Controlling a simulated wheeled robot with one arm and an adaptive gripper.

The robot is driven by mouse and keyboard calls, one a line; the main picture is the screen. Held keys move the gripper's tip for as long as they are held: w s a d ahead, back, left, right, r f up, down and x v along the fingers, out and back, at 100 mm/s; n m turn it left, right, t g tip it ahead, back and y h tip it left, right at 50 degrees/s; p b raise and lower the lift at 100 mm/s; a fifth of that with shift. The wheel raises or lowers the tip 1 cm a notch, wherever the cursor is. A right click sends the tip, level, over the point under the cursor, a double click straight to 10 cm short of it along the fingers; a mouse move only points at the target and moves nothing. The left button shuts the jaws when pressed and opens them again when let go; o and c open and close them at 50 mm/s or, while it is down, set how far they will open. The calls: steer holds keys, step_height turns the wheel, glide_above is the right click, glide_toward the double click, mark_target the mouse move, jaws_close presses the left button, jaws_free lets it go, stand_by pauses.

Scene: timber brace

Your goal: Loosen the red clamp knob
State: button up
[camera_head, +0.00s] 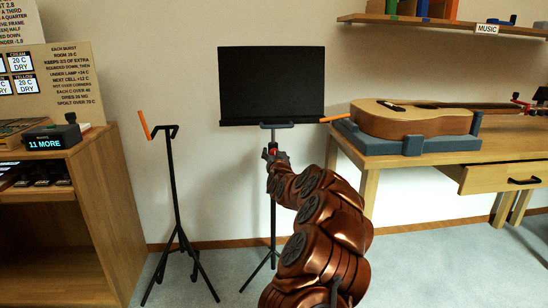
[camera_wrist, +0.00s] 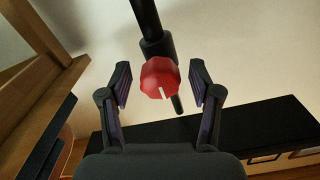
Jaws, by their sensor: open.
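The red clamp knob (camera_wrist: 160,78) sits on the dark pole of the music stand, with a white mark on its face pointing down in the wrist view. My gripper (camera_wrist: 161,80) is open, with one finger on each side of the knob and a gap to both. In the head view my gripper (camera_head: 275,155) is at the stand's pole, just below the black music desk (camera_head: 271,85). Only a little red of the knob (camera_head: 273,150) shows there; my arm hides the rest.
A second black stand (camera_head: 172,190) with an orange-tipped bar is to the left. A wooden table (camera_head: 450,160) with a guitar (camera_head: 415,120) on a grey-blue cradle is to the right. A wooden cabinet (camera_head: 112,200) is at far left. The wall is close behind the stand.

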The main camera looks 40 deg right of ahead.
steer(key=shift+w+d, duration=0.1)
steer(key=shift+w, duration=0.1)
steer(key=c, duration=1.1)
steer(key=shift+r, duration=0.1)
steer(key=shift+c, duration=0.2)
